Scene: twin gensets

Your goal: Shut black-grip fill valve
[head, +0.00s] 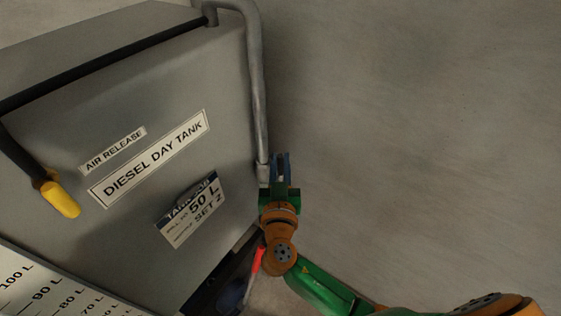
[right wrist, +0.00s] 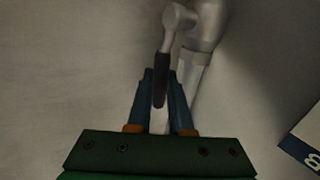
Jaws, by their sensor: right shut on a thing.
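The fill valve's black grip (right wrist: 161,82) shows in the right wrist view, between the two blue fingers of my right gripper (right wrist: 160,78). A grey metal lever joins the grip to the valve body (right wrist: 178,17) on a light grey pipe (right wrist: 194,75). In the head view my right gripper (head: 280,158) is at the lower end of the grey pipe (head: 257,90), beside the tank's right edge. It is shut on the black grip. The valve is mostly hidden there. My left gripper is not in view.
The grey diesel day tank (head: 130,235) fills the left of the head view. A yellow-handled part (head: 61,199) sits under its air release pipe. A sign (head: 190,211) reads 50 L, SET 2. A red item (head: 258,260) shows low by my arm. Bare wall lies to the right.

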